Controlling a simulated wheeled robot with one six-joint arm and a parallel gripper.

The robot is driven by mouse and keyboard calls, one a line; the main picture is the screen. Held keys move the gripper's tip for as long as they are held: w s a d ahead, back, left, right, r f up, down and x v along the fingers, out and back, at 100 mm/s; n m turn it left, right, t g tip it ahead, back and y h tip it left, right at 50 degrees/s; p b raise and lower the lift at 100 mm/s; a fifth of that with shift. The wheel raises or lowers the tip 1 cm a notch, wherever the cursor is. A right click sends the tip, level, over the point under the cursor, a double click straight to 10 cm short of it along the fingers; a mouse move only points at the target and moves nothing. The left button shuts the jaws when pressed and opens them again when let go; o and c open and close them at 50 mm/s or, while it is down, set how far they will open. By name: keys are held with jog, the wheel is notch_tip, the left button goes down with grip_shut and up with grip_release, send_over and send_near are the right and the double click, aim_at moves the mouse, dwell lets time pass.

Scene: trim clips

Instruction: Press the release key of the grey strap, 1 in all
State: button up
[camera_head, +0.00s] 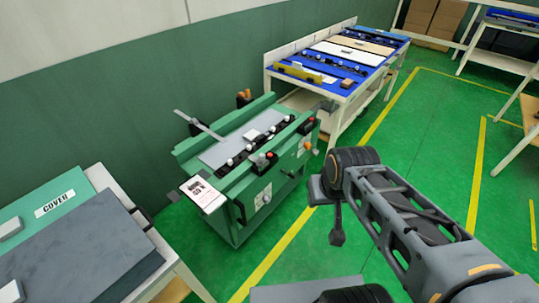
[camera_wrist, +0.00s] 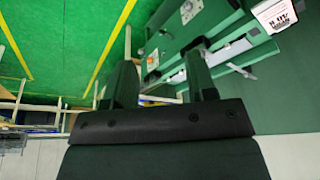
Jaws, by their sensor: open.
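A green bench machine (camera_head: 240,205) stands left of centre in the head view, with a grey top plate. A thin grey bar (camera_head: 203,126) slants across its back left corner; I cannot tell whether it is the grey strap. No release key can be made out clearly at this size. My gripper (camera_wrist: 165,60) is open and empty in the wrist view, its two dark fingers wide apart. In the head view my arm reaches in from the lower right, and its end hangs over the floor, right of the machine and apart from it.
A blue-topped table (camera_head: 330,75) with panels and small parts stands behind. A bench with a dark grey slab (camera_head: 85,250) and a "COVER" label is at the lower left. A printed card (camera_head: 203,194) is on the machine's front left.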

grip_shut()
dwell(1.4)
